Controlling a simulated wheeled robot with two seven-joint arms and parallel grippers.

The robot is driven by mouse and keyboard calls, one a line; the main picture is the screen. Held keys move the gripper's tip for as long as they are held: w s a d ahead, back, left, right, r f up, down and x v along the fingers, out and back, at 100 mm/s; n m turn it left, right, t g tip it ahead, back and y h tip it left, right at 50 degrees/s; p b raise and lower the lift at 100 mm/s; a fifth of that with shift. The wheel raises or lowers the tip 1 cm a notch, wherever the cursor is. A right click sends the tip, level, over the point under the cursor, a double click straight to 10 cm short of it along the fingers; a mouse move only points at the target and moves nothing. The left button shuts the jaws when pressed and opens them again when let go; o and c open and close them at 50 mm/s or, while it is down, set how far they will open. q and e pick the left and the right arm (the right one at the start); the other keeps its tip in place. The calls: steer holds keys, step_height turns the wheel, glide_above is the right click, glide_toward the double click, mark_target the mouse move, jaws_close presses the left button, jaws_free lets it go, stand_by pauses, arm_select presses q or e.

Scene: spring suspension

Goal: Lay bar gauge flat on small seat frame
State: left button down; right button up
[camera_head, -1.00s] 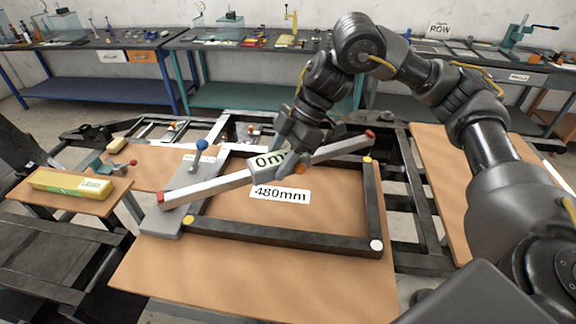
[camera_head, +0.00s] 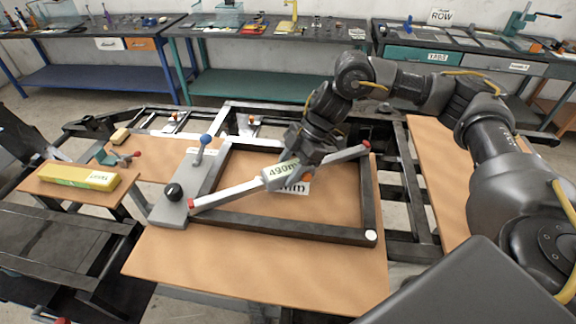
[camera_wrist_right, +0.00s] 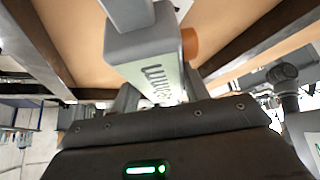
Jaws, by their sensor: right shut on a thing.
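The bar gauge (camera_head: 235,192) is a pale bar with red ends and a middle sleeve whose label reads 490mm. My right gripper (camera_head: 306,166) is shut on it near the sleeve. The gauge spans the small seat frame (camera_head: 290,228), a dark rectangle, diagonally from near left to far right. Its red ends are over or close to those two corners; I cannot tell whether they touch. A white dot (camera_head: 371,235) marks the near-right corner. In the right wrist view the gauge's sleeve (camera_wrist_right: 150,60) and orange knob (camera_wrist_right: 189,42) sit before the jaws. My left gripper is out of view.
A grey clamp plate (camera_head: 172,207) with a black knob and blue-topped lever stands at the frame's left side. A placard, partly hidden by the gauge, lies inside the frame. A yellow box (camera_head: 80,177) lies on the left board. The front of the brown board (camera_head: 250,265) is clear.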

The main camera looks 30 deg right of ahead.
steer(key=shift+f, duration=0.1)
steer(key=o, duration=1.2)
steer(key=shift+d+r, duration=0.2)
steer(key=shift+r, duration=0.2)
steer(key=b+v, duration=0.2)
steer(key=v, duration=0.7)
steer(key=shift+d+r+b, duration=0.15)
steer(key=shift+r+b, duration=0.2)
steer(key=shift+r, duration=0.05)
steer(key=shift+v, duration=0.75)
steer(key=shift+s+f, duration=0.1)
steer(key=shift+s, duration=0.05)
